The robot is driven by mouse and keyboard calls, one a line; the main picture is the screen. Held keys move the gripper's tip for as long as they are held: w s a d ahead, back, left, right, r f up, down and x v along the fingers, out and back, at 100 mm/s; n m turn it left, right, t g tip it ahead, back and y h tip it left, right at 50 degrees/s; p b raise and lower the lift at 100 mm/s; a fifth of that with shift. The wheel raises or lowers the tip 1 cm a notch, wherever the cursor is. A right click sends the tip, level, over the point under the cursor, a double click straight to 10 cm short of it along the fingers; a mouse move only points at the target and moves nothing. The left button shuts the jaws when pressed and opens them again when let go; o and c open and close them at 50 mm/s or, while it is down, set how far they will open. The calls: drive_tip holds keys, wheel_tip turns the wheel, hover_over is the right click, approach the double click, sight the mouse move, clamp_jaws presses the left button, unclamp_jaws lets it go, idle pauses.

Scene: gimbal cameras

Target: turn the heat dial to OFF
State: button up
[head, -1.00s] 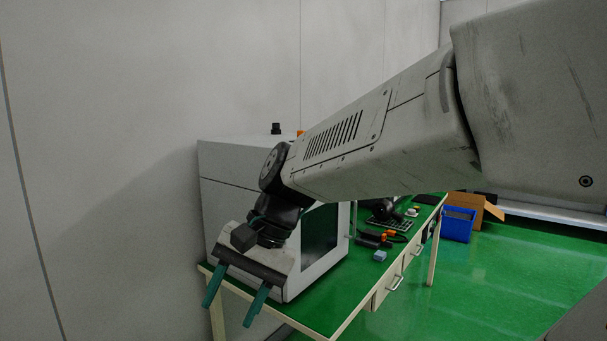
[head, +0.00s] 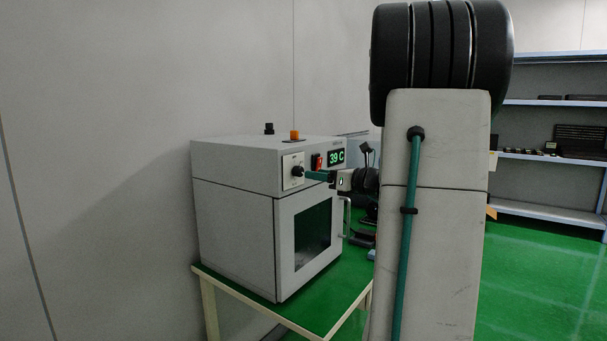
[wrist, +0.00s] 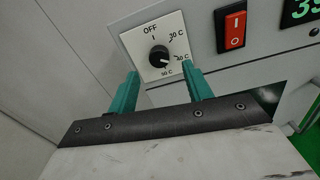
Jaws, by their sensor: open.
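The heat dial is a black round knob (wrist: 159,57) on a white plate marked OFF at the top, then 30 C, 40 C and 50 C clockwise. Its pale pointer mark is turned to the lower right, near 40 C. In the head view the knob (head: 297,171) is on the upper front of a grey oven (head: 235,220). My gripper (wrist: 162,74) is open, its two teal fingers spread to either side below the knob in the wrist view. The head view shows my gripper (head: 314,175) in front of the dial; whether it touches the knob is unclear.
A red rocker switch (wrist: 232,31) and a green display (head: 336,157) reading 39 C are right of the dial. The oven stands on a green-topped table (head: 345,300).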

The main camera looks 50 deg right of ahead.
sight(301, 172)
drive_tip(key=w, duration=0.4)
drive_tip(key=shift+w+a, duration=0.3)
drive_tip(key=shift+w, duration=0.1)
drive_tip(key=shift+c, duration=0.3)
drive_tip(key=c, duration=0.9)
